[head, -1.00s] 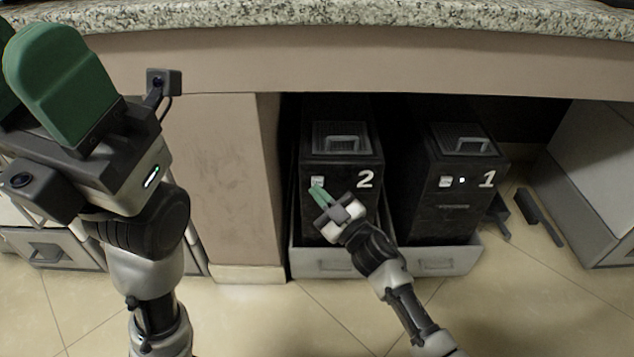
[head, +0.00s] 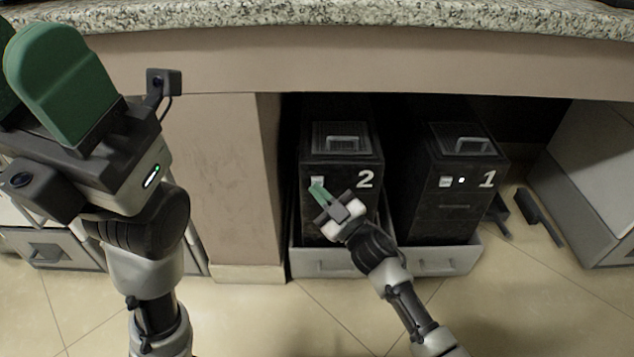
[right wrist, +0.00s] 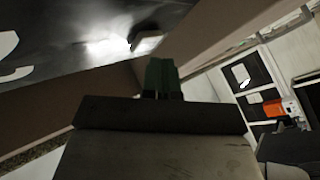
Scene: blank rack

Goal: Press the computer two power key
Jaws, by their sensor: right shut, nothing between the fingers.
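Computer two (head: 340,172) is a black tower marked 2, standing in a grey open tray under the counter. Its power key (head: 317,181) is a small white square on the upper left of the front. My right gripper (head: 316,187) is shut and empty, its green fingertips at the lower edge of the key. Whether they touch it I cannot tell. In the right wrist view the shut fingers (right wrist: 160,75) point at the computer's glossy dark front, close to a small pale block (right wrist: 148,46). My left gripper (head: 50,85) is raised at the left, its fingers overlapping and partly cut off.
Computer one (head: 450,212), marked 1, stands to the right with its own white key and a lit white dot. The granite counter (head: 330,18) overhangs both. A cabinet panel (head: 225,180) closes the left side. Tiled floor (head: 540,310) lies open in front.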

